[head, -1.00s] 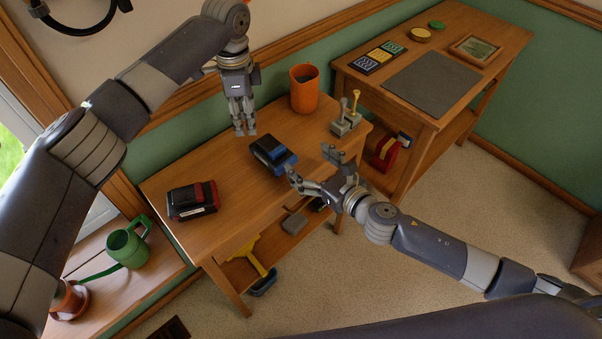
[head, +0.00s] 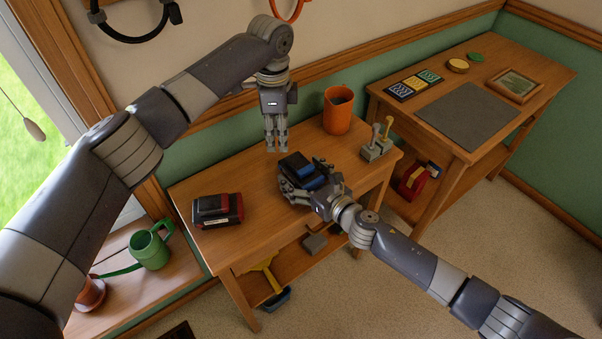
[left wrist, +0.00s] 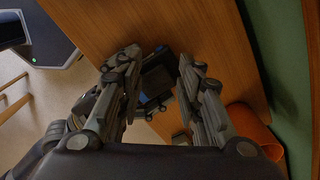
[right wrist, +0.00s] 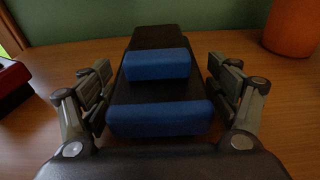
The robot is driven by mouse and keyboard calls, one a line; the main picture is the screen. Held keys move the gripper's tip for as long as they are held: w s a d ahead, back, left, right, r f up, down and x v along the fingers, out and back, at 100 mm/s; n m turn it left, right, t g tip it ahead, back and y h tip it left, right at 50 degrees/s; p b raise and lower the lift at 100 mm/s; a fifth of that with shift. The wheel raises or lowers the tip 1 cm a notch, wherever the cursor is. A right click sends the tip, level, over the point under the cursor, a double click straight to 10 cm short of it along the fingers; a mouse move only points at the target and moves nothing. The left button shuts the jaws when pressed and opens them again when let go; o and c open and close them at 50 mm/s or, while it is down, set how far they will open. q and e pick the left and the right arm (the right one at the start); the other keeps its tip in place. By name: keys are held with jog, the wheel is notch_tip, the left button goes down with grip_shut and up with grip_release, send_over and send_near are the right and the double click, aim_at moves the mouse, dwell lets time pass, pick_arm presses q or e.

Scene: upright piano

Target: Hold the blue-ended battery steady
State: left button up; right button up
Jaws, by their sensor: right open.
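The blue-ended battery (head: 297,166) is a black block with blue bands, lying on the wooden table. My right gripper (head: 308,178) is around its near end, with one finger on each side. In the right wrist view the battery (right wrist: 160,92) sits between the two open fingers (right wrist: 160,88), with small gaps at both sides. My left gripper (head: 277,150) points down above the table, behind the battery. In the left wrist view its fingers (left wrist: 160,62) are apart with nothing held, and the battery (left wrist: 158,78) shows beyond them, partly hidden.
A red-ended battery (head: 217,210) lies at the table's left. An orange cup (head: 338,110) and a small stand with levers (head: 378,143) are at the back right. The lower shelf holds a yellow-handled brush (head: 265,276). Bare tabletop lies between the two batteries.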

jog(key=shift+w+a, duration=0.15)
jog(key=shift+w, duration=0.1)
jog(key=shift+c, duration=0.6)
jog(key=c, duration=1.3)
pick_arm(q)
grip_shut()
pick_arm(e)
jog(key=shift+c, duration=0.3)
jog(key=shift+f, duration=0.1)
